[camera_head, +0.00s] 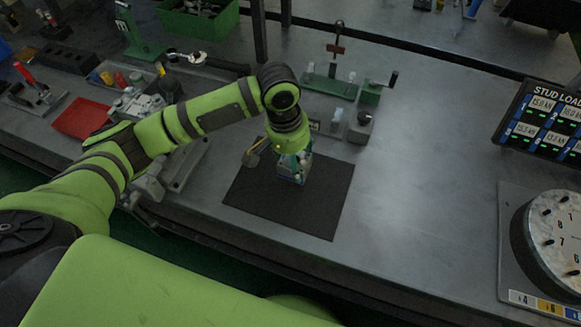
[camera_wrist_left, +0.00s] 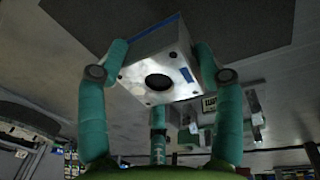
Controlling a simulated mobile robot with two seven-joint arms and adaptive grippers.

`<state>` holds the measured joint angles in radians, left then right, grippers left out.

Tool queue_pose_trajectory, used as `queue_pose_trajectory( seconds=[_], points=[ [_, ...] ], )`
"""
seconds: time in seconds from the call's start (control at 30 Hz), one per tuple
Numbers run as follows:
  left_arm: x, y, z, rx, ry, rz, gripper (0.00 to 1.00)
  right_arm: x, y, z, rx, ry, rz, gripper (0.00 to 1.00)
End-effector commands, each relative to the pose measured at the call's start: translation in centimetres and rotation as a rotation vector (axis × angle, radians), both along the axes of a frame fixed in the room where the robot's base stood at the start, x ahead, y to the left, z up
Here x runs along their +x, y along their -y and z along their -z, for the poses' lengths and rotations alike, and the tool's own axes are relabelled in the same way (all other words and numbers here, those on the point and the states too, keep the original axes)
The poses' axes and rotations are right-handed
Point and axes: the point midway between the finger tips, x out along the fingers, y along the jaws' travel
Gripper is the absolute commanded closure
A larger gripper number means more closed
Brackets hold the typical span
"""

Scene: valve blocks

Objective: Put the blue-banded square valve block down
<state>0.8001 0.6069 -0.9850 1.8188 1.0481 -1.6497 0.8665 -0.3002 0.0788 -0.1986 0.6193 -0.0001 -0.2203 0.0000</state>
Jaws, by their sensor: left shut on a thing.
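The blue-banded square valve block (camera_wrist_left: 150,62) is a grey metal block with a dark round bore and blue marks along its edges. It fills the middle of the left wrist view. My left gripper (camera_wrist_left: 161,62) is shut on it, with teal fingers against its two sides. In the head view my left gripper (camera_head: 293,172) points down over the black mat (camera_head: 310,220), towards its upper middle. It hides most of the block there. I cannot tell whether the block touches the mat. My right gripper is in neither view.
A small hammer-like tool (camera_head: 252,157) lies at the mat's upper left edge. Small fixtures (camera_head: 358,125) stand behind the mat. A red tray (camera_head: 84,118) is at the left. A round numbered dial (camera_head: 560,235) stands at the right. The bench right of the mat is clear.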

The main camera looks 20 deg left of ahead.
Motion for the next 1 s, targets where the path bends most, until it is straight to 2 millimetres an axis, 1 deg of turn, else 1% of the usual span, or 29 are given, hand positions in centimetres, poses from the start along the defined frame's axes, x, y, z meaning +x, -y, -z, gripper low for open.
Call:
queue_pose_trajectory(
  seconds=[0.07,0.17,0.4,0.47,0.77,0.8,0.83,0.87,1.0],
  points=[
    [-0.5,-0.5,0.3,0.0,0.002,0.0,0.92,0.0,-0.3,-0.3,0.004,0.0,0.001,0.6],
    [-0.8,-0.6,0.7,-0.001,0.003,0.001,0.92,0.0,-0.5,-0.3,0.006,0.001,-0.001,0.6],
    [-0.8,-0.6,3.9,-0.001,0.001,0.0,0.92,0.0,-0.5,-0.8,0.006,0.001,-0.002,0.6],
    [-0.8,-0.7,4.3,-0.001,0.002,0.0,0.92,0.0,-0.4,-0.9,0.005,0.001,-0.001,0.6],
    [-0.7,-0.6,4.6,-0.001,0.004,0.0,0.92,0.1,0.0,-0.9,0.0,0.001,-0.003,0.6],
    [-0.8,-0.7,4.7,0.0,0.002,0.001,0.29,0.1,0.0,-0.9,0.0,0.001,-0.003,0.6],
    [-0.8,-0.7,4.7,0.0,0.002,0.001,0.17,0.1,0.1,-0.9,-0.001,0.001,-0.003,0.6],
    [-0.8,-0.7,4.7,0.0,0.002,0.001,0.09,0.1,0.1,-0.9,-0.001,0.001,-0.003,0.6],
    [-0.8,-0.7,4.7,0.0,0.002,0.001,0.09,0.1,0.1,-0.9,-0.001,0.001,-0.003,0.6]
  ],
)
